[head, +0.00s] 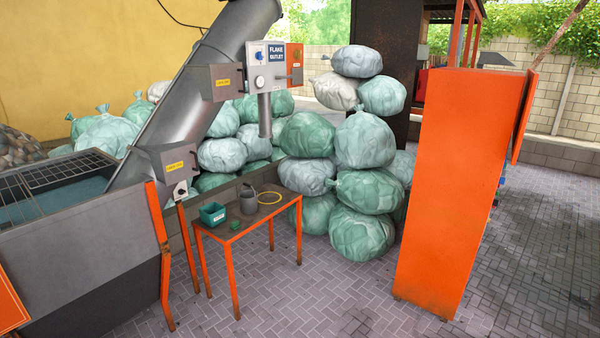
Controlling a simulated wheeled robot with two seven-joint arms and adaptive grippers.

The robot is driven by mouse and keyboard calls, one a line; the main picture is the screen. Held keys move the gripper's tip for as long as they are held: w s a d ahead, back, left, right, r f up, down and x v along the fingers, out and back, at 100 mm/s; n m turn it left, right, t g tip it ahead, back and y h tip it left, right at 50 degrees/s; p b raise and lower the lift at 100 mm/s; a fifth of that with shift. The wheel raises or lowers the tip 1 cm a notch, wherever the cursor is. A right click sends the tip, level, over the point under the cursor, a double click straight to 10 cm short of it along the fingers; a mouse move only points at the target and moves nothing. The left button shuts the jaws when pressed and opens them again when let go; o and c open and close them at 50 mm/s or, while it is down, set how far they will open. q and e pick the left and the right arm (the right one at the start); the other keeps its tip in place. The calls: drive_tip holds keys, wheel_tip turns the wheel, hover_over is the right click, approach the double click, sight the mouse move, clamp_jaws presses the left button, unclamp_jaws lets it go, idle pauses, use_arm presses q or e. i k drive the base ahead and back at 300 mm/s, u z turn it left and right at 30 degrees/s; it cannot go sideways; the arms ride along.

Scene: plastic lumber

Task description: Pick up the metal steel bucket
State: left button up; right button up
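A small grey metal bucket (248,201) stands upright on a small table (228,231) with a dark top and orange legs. A thin handle shows above its rim.
A grey machine (85,255) stands at the left. Several stuffed bags (361,232) are piled behind. A tall orange panel (455,190) stands at the right. The paved floor (320,295) in front is clear.

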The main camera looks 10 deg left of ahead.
sight(248, 197)
drive_tip(key=u, duration=0.6)
drive_tip(key=i, duration=2.4)
drive_tip(key=u, duration=0.4)
drive_tip(key=i, duration=1.85)
drive_tip(key=z, duration=0.05)
